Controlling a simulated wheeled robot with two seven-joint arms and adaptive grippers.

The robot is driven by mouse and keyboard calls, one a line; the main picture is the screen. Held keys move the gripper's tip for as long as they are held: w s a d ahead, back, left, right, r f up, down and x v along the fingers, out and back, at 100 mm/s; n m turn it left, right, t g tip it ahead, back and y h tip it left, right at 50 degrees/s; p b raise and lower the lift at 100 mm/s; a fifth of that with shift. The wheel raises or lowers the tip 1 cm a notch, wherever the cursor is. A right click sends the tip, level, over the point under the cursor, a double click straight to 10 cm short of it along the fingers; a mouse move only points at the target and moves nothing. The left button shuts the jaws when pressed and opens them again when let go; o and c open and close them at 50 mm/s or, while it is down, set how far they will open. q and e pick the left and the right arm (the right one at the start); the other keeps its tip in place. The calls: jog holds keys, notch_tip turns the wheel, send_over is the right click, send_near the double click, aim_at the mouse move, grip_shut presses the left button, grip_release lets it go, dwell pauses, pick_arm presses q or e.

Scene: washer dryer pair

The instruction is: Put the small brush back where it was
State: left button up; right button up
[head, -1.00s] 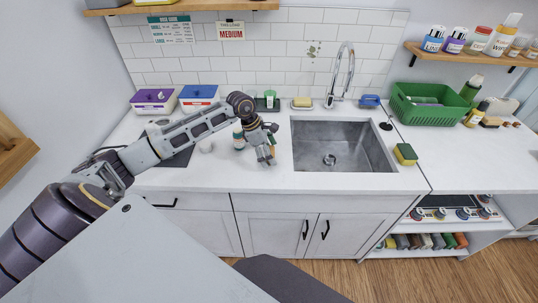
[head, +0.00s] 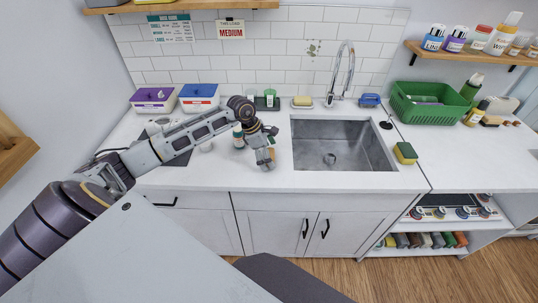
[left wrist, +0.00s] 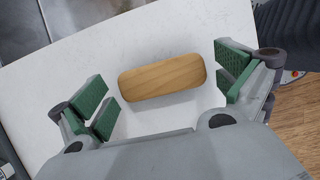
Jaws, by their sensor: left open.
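A small wooden block with rounded corners, which looks like the back of the small brush (left wrist: 162,77), lies on the white counter in the left wrist view. No bristles show. My left gripper (left wrist: 168,88) is open, with its green-padded fingers on either side of the wooden piece and gaps to both. In the head view my left gripper (head: 266,163) points down at the counter left of the sink, and it mostly hides the brush there. My right gripper is not in view.
The sink (head: 340,145) is just right of my gripper, with a yellow-green sponge (head: 405,153) beyond it. A bottle (head: 238,136) stands close behind my wrist. A blue item (head: 370,100) and a yellow bar (head: 302,102) lie behind the sink. A green basket (head: 432,105) stands right.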

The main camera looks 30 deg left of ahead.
pick_arm(q)
jog(key=shift+r, duration=0.2)
jog(key=shift+v, duration=1)
jog(key=b+v, duration=0.2)
jog(key=v, duration=0.8)
jog(key=shift+w, duration=0.1)
jog(key=shift+a, duration=0.15)
